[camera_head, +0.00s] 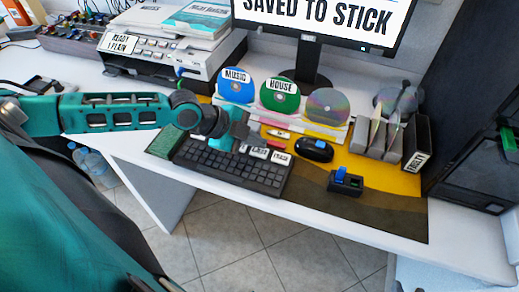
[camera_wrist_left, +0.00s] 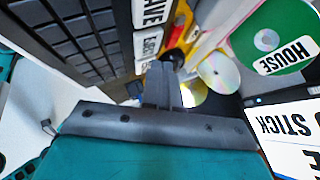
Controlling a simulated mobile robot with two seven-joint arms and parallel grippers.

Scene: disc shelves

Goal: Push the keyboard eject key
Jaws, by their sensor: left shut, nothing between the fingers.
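The black keyboard (camera_head: 232,168) lies near the front edge of the desk. White key labels (camera_head: 281,157) stand along its back right side, too small to read surely in the head view. In the left wrist view the keyboard (camera_wrist_left: 75,40) fills the upper left, with a label reading "SAVE" (camera_wrist_left: 153,10) and one that seems to read "EJECT" (camera_wrist_left: 149,45). My left gripper (camera_head: 239,133) is shut and empty, over the back part of the keyboard near the labels. Its fingers (camera_wrist_left: 162,75) show beside the eject label; whether they touch a key I cannot tell. My right gripper is out of view.
A blue "MUSIC" disc (camera_head: 236,86), a green "HOUSE" disc (camera_head: 280,95) and a silver disc (camera_head: 327,106) stand behind the keyboard. A mouse (camera_head: 314,150) and a small black device (camera_head: 345,182) lie to its right. A monitor (camera_head: 318,22) reads "SAVED TO STICK".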

